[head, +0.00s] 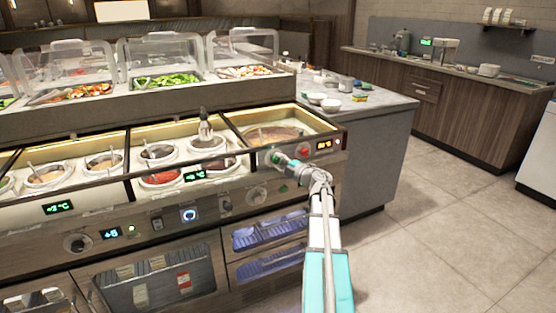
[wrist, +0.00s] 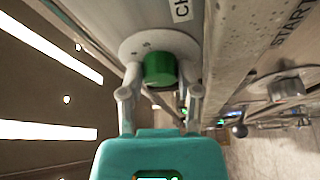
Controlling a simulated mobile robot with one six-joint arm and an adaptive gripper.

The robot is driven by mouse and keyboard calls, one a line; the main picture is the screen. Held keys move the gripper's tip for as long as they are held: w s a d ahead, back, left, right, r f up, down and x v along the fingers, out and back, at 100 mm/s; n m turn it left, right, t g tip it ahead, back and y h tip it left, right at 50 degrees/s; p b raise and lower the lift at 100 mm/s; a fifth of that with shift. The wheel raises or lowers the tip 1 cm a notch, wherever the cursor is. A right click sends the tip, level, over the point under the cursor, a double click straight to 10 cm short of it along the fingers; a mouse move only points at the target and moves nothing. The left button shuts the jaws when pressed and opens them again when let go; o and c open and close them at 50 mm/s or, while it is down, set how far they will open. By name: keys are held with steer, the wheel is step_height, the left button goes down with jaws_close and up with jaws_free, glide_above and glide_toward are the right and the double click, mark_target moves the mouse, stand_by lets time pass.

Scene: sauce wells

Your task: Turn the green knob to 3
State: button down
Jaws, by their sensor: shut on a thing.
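The green knob (wrist: 160,70) sits on a round grey dial plate (wrist: 134,44) with small dark marks, in the wrist view. My gripper (wrist: 161,82) has one finger on each side of the knob and is shut on it. The numbers on the dial cannot be read, so I cannot tell the knob's setting. In the head view, my gripper (head: 283,158) is at the front panel of the counter, below the right-hand well, and largely hides the knob there.
Beside the dial is a label (wrist: 183,10) partly reading "CH", and another reading "START" (wrist: 297,32). A grey knob (wrist: 287,87) stands to the right. The sauce wells (head: 163,177) lie left of my gripper. The floor (head: 430,220) on the right is clear.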

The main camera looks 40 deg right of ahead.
stand_by(0.4)
steer(key=shift+c, duration=1.5)
jaws_free()
steer(key=shift+s, duration=0.15)
